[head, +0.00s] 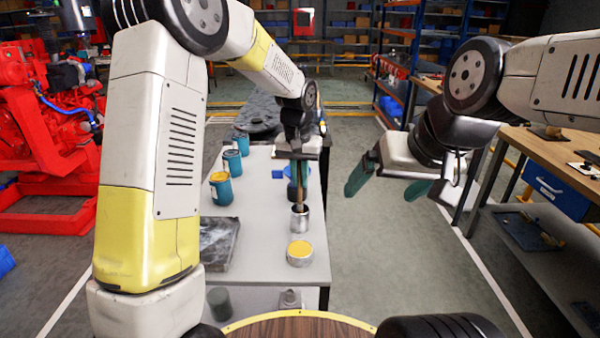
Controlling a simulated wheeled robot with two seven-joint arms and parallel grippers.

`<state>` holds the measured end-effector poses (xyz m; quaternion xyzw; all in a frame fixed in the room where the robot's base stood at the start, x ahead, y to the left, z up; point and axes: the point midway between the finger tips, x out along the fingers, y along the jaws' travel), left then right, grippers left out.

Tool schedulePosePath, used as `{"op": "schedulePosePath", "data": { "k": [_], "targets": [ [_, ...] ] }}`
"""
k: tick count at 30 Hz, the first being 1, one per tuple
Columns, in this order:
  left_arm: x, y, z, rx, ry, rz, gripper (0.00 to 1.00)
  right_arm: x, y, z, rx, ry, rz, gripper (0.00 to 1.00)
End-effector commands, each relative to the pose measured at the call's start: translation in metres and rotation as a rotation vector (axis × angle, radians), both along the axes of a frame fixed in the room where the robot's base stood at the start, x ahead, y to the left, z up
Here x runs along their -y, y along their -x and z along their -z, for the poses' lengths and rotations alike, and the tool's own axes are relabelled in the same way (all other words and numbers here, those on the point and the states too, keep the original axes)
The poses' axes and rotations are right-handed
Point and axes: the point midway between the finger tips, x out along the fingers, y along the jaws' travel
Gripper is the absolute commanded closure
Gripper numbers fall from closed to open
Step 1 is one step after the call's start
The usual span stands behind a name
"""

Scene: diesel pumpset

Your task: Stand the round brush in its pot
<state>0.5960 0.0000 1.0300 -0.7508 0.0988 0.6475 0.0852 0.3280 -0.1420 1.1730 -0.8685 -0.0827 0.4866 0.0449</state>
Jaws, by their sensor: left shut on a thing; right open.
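My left gripper (299,170) points down over the grey table (262,255) and is shut on the round brush (299,194), of which a thin wooden handle shows upright below the fingers. The brush's lower end is at or inside a small metal pot (299,218), hidden by the pot's rim, so I cannot tell how deep it sits or whether it touches the bottom. My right gripper (388,192) is open and empty, off the table's right side above the floor.
Several teal cans (221,190) stand along the table's left edge. A dark tray (218,243) lies at the left, and a tin with a yellow top (299,252) stands in front of the pot. A wooden workbench (553,150) is at the right, a red engine (50,140) at the left.

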Motion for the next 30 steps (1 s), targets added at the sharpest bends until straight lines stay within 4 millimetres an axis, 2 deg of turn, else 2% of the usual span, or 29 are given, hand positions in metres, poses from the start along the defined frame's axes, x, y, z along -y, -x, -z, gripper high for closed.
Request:
{"op": "schedulePosePath", "data": {
  "k": [12,27,28,30],
  "targets": [
    [0.0,0.0,0.013,0.0,0.0,0.0,1.0,0.0,0.0,0.0,0.0,0.0,0.0,0.06],
    [0.0,0.0,0.013,0.0,0.0,0.0,1.0,0.0,0.0,0.0,0.0,0.0,0.0,0.06],
    [0.0,0.0,0.013,0.0,0.0,0.0,0.82,0.0,0.0,0.0,0.0,0.0,0.0,0.06],
    [0.0,0.0,0.013,0.0,0.0,0.0,0.68,0.0,0.0,0.0,0.0,0.0,0.0,0.06]
  ]
}}
